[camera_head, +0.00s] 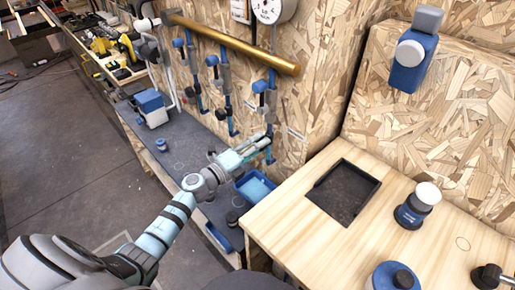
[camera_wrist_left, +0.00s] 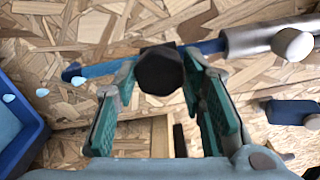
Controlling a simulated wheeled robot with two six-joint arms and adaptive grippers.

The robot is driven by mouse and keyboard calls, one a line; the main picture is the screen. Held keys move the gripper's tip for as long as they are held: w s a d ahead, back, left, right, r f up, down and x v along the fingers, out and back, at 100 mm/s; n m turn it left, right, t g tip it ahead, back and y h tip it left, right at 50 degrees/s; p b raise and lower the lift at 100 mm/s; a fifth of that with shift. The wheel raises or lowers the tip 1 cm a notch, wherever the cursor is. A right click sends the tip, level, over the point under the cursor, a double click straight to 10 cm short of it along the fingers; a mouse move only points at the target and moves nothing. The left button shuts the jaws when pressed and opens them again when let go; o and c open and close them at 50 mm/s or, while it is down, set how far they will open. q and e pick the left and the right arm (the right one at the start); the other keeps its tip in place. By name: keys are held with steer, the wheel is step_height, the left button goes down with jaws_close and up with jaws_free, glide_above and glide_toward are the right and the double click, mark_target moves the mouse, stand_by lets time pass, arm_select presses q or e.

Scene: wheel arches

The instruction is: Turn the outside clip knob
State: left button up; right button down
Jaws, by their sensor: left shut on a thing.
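A row of blue and grey clips hangs on the chipboard wall under a brass pipe. The outside clip (camera_head: 269,97) is the one nearest the right, with a blue strip below it. My left gripper (camera_head: 262,143) reaches to the lower end of this clip. In the left wrist view, the dark six-sided clip knob (camera_wrist_left: 160,70) sits between the green-padded fingertips of my left gripper (camera_wrist_left: 158,88), which is shut on it. The fingers partly hide the clip behind the knob. My right gripper does not show.
A blue tray (camera_head: 257,188) lies under my left gripper on the dark bench. A wooden table (camera_head: 290,222) with a dark recessed tray (camera_head: 343,165) stands to the right. A blue and white item (camera_head: 417,206) stands on it. Other clips (camera_head: 224,90) hang left of the outside one.

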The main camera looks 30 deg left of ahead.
arm_select(q)
steer(key=m+b, duration=0.1)
steer(key=m, duration=0.5)
steer(key=shift+f+b, duration=0.15)
steer(key=shift+b, duration=0.25)
steer(key=o, duration=1.1)
steer(key=shift+o, duration=0.2)
steer(key=shift+a, duration=0.1)
steer(key=v, duration=1.2)
